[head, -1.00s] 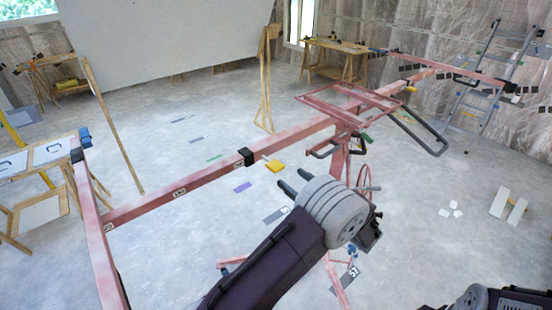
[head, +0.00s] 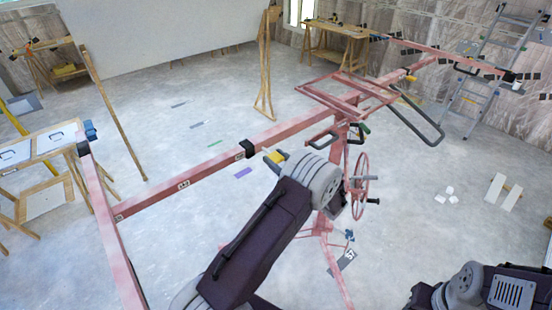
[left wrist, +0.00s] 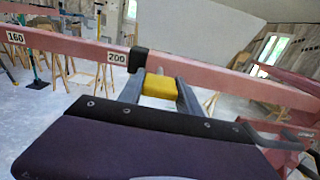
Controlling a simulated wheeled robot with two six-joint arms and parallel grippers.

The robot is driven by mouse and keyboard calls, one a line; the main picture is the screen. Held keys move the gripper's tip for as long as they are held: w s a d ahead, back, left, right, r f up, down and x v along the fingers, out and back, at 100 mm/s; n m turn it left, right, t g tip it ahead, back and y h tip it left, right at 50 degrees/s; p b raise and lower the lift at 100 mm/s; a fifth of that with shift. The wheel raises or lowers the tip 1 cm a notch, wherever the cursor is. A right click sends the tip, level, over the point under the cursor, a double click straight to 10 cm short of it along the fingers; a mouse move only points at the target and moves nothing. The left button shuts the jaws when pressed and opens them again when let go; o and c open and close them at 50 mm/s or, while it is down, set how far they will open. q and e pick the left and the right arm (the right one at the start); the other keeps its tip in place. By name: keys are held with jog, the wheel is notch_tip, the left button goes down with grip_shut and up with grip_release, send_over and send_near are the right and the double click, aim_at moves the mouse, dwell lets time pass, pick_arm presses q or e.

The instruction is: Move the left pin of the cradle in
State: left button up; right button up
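The cradle's long pink rail (head: 215,168) crosses the head view, with a black collar (head: 249,149) on it. The yellow pin knob (head: 278,157) sits beside this collar, and the yellow block also shows in the left wrist view (left wrist: 160,87). My left gripper (head: 277,158) is at the knob, its two grey fingers apart, one on each side of it. In the left wrist view the fingers straddle the block closely; I cannot tell whether they touch it. The pin's shaft is mostly hidden. My right arm shows at the lower right; its gripper is out of view.
A pink stand with a handwheel (head: 360,185) carries the cradle right of my left arm. A ladder (head: 490,70) and a wooden bench (head: 335,38) stand behind. A table with white panels (head: 40,147) is at left.

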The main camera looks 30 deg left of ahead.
aim_at(280, 162)
pick_arm(q)
jog(key=shift+b+x, duration=0.85)
jog(key=shift+x, duration=0.9)
grip_shut()
jog(key=o, duration=1.3)
grip_release()
jog(key=shift+o, duration=0.2)
jog(key=shift+d, duration=0.15)
jog(key=b+v, duration=0.4)
jog(key=v, duration=0.4)
jog(key=shift+d+f+b, duration=0.1)
jog(key=shift+f+b, duration=0.05)
jog(key=shift+b, duration=0.15)
jog(key=shift+s+d, duration=0.15)
jog(key=shift+d, duration=0.15)
